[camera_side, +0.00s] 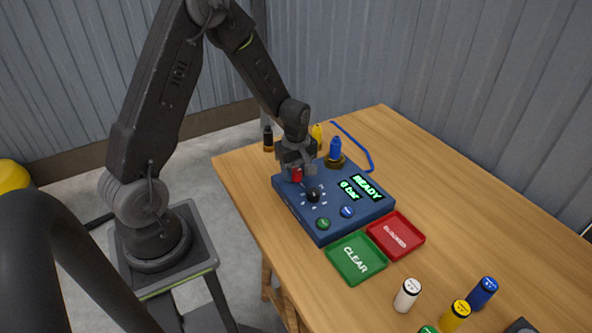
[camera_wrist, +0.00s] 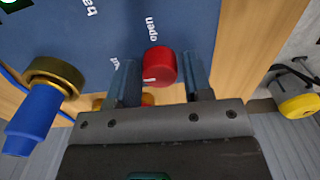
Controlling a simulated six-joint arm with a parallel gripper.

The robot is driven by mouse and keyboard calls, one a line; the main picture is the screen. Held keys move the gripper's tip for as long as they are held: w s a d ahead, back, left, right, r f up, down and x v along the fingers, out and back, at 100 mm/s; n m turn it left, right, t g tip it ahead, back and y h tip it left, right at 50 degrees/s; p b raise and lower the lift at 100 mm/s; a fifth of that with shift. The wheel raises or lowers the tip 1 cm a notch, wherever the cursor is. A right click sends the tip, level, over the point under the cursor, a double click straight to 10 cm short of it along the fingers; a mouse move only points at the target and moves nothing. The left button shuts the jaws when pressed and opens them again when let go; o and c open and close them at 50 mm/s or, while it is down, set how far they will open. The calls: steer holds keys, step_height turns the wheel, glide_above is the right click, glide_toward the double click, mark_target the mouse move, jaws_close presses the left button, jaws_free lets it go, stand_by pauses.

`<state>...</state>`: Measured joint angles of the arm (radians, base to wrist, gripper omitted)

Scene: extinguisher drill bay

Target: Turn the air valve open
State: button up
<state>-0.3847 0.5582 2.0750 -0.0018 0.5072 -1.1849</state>
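The air valve is a red round knob (camera_side: 296,175) at the back left of the blue panel (camera_side: 290,203). In the wrist view the red knob (camera_wrist: 159,66) has a short white mark at its lower left, toward the "shut" label (camera_wrist: 115,62); the "open" label (camera_wrist: 151,29) lies above it. My gripper (camera_wrist: 163,82) has one finger on each side of the knob, with a visible gap on both sides. It is open and holds nothing. In the side view my gripper (camera_side: 297,168) is right over the knob and partly hides it.
A blue nozzle (camera_side: 335,149) in a brass ring stands beside my gripper, with yellow (camera_side: 317,136) and black (camera_side: 268,139) pieces behind. The display (camera_side: 367,187) reads READY, 0 bar. A black dial (camera_side: 313,194), green tray (camera_side: 356,258), red tray (camera_side: 395,236) and several bottles (camera_side: 407,295) lie nearer.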

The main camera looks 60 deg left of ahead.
steer(key=c, duration=0.6)
steer(key=shift+m, duration=0.3)
steer(key=m, duration=1.3)
steer(key=shift+m, duration=2.1)
